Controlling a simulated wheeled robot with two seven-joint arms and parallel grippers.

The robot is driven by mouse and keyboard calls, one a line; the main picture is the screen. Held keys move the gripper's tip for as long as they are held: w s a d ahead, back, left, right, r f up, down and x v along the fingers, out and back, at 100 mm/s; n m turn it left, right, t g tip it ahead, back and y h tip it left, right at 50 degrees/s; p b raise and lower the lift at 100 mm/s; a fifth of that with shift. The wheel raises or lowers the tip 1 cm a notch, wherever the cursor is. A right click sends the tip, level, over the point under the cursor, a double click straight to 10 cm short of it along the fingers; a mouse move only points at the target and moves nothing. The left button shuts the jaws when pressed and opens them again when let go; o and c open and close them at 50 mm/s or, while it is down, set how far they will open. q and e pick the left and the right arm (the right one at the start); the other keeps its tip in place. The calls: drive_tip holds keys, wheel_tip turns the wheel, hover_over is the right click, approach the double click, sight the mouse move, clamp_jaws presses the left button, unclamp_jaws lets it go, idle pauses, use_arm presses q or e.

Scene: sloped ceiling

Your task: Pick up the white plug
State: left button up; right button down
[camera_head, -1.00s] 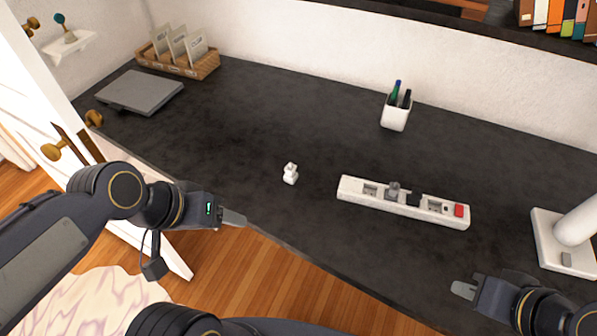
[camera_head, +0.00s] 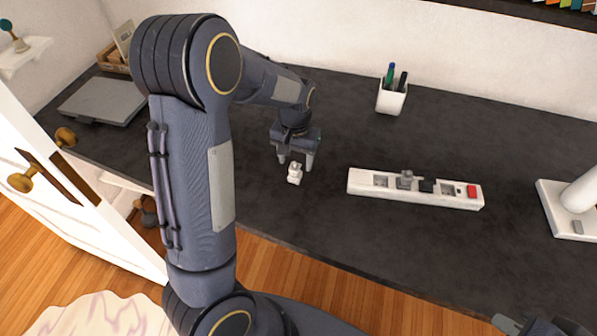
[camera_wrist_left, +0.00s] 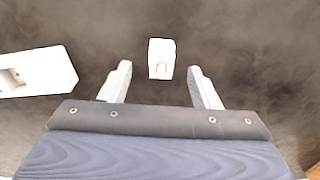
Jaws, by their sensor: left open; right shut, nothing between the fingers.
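The white plug (camera_head: 294,174) stands on the dark desk, left of the power strip. It also shows in the left wrist view (camera_wrist_left: 161,58), just beyond the fingertips and centred between them. My left gripper (camera_head: 296,164) is open and pointed down at the plug, with its fingers just behind it in the head view. In the left wrist view the two fingers of the left gripper (camera_wrist_left: 161,78) are spread with nothing between them. My right gripper (camera_head: 506,325) is at the bottom right edge, only partly in view, away from the plug.
A white power strip (camera_head: 360,187) with a grey plug (camera_head: 405,179) in it lies to the right. A pen cup (camera_head: 391,100) stands behind. A lamp base (camera_head: 560,222) is at the far right. A grey laptop (camera_head: 103,101) lies left. The desk's front edge is near the plug.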

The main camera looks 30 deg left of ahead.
sight(296, 165)
use_arm(q)
drive_tip(key=f, duration=0.5)
drive_tip(key=shift+w+a+f, duration=0.15)
drive_tip(key=shift+w+f, duration=0.1)
drive_tip(key=shift+f, duration=0.05)
drive_tip(key=c, duration=1.1)
drive_tip(key=shift+o, duration=0.2)
drive_tip(key=shift+r, duration=0.2)
drive_tip(key=shift+r, duration=0.2)
wheel_tip(296, 165, up, 2)
drive_tip(key=shift+w+r, duration=0.1)
drive_tip(key=shift+r, duration=0.05)
drive_tip(key=s+d+r, duration=0.9)
drive_tip(key=s+r, duration=0.1)
drive_tip(key=shift+s+d, duration=0.15)
drive_tip(key=shift+s, duration=0.25)
